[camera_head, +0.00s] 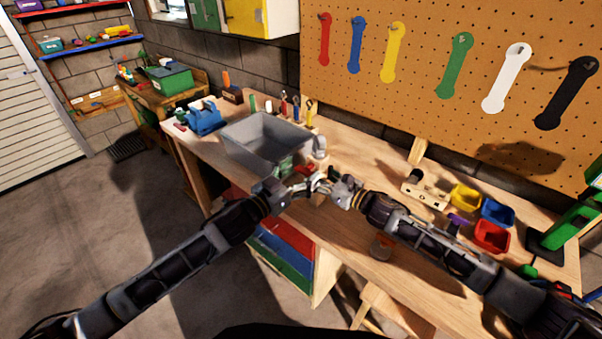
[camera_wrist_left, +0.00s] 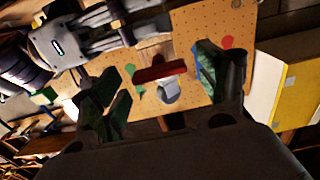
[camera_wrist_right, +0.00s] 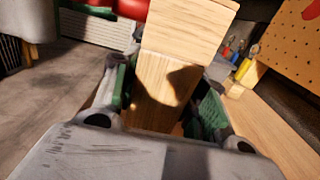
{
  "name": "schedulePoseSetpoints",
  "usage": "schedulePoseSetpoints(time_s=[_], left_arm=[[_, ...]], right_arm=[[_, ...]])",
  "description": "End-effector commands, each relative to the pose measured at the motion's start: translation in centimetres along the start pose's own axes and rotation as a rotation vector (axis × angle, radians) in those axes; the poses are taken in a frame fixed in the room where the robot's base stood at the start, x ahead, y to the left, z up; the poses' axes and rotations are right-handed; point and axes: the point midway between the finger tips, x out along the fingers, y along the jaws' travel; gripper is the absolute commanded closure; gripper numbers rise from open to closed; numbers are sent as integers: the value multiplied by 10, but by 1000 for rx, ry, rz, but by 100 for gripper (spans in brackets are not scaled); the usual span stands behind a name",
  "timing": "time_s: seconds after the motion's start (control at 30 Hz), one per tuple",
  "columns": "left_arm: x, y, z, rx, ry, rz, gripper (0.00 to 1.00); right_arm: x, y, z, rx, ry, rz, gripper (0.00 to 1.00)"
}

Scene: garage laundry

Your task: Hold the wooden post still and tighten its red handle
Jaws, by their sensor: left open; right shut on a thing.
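The wooden post (camera_wrist_right: 165,80) is between the fingers of my right gripper (camera_wrist_right: 165,105), which is shut on it. The red handle shows at the top of the right wrist view (camera_wrist_right: 125,8), beside the post's upper end. In the left wrist view the red handle (camera_wrist_left: 160,72) is a bar lying between the spread fingers of my left gripper (camera_wrist_left: 160,95). The left gripper is open; I cannot tell if it touches the handle. In the head view the left gripper (camera_head: 296,188) and right gripper (camera_head: 328,186) face each other closely, hiding most of the post.
A grey tub (camera_head: 265,140) stands on the workbench (camera_head: 350,225) behind the grippers. To the right are a holed wooden block (camera_head: 425,190), yellow (camera_head: 466,195), blue (camera_head: 497,212) and red bins (camera_head: 491,236). A pegboard (camera_head: 420,100) rises behind.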

Motion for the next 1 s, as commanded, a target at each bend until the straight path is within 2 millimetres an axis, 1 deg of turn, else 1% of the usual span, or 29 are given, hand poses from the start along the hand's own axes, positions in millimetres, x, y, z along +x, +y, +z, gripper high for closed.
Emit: schedulePoseSetpoints(time_s=[0.17,0.47,0.57,0.83,1.0], left_arm=[[5,0,1,0,-2,0,25],[5,0,1,1,-2,0,25],[5,0,0,1,-1,0,35],[5,0,0,1,-1,0,70],[5,0,0,5,-1,-1,71]], right_arm=[[0,0,0,0,0,-1,90],[0,0,0,0,0,-1,90],[0,0,0,0,0,-1,90],[0,0,0,0,0,-1,90],[0,0,0,0,0,0,90]])
